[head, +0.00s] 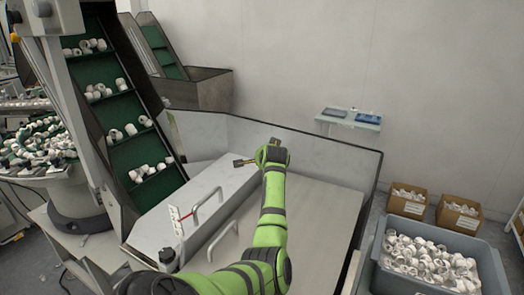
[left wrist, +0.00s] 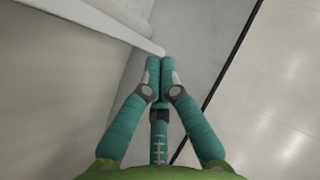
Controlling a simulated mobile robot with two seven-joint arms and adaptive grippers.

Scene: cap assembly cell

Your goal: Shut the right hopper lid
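The hopper has two pale metal lid panels side by side, a left panel (head: 165,225) and a broader right panel (head: 318,218). A bent handle (head: 205,203) stands on the left panel, and a second handle (head: 222,238) stands near the seam. Both panels look roughly flat; I cannot tell how far the right lid is open. My left gripper (head: 238,162) is near the far end of the seam. In the left wrist view its teal fingers (left wrist: 160,62) are together, with nothing seen between them, close to a pale panel edge (left wrist: 125,33); contact is unclear. My right gripper is out of view.
Raised hopper walls (head: 330,155) border the back and right. A green conveyor (head: 122,100) with white caps rises at the left. A grey bin (head: 490,262) of white parts and cardboard boxes (head: 407,205) stand right. A small shelf (head: 348,118) is on the wall.

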